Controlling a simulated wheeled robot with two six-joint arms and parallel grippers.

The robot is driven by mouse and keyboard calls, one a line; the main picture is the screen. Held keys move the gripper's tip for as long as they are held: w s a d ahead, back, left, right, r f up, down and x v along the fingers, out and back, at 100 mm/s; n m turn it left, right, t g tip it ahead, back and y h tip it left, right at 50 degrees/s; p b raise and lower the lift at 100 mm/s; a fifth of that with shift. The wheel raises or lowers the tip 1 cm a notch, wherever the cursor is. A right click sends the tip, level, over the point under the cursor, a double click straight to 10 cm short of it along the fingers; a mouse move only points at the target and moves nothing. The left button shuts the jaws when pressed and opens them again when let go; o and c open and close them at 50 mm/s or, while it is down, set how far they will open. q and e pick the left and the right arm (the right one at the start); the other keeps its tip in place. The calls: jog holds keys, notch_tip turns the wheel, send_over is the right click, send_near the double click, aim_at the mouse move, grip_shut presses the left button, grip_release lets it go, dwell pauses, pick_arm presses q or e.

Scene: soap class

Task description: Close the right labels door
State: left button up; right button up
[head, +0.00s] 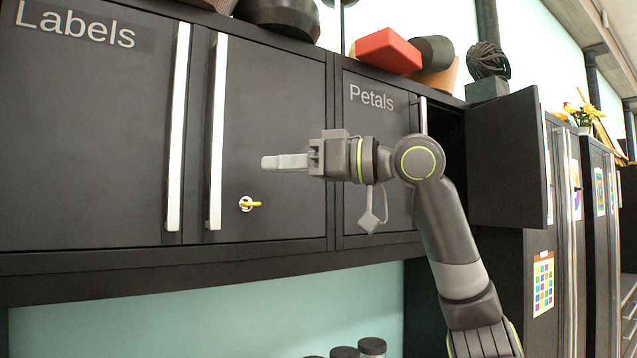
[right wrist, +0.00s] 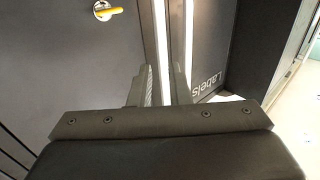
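The right Labels door (head: 275,110) is a dark panel with a long white handle (head: 217,130) on its left edge and a yellow key (head: 250,204) in a lock. It looks flush with the cabinet frame. The left Labels door (head: 80,150) beside it is also shut. My right gripper (head: 264,162) points left in front of the right door, its tips right of the handle in the head view. In the right wrist view its two fingers (right wrist: 160,82) stand apart with nothing clearly held; the door handles (right wrist: 162,40) show beyond them. My left gripper is not in view.
The Petals cabinet (head: 372,100) is to the right, and its right door (head: 505,160) stands open, sticking out beside my right arm. A red block (head: 388,51) and other items sit on top. Dark-lidded jars (head: 372,346) stand below.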

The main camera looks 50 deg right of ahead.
jog(key=b+v, duration=0.1)
jog(key=v, duration=0.4)
jog(key=shift+s+d+b, duration=0.1)
jog(key=shift+s+b, duration=0.1)
jog(key=shift+b, duration=0.1)
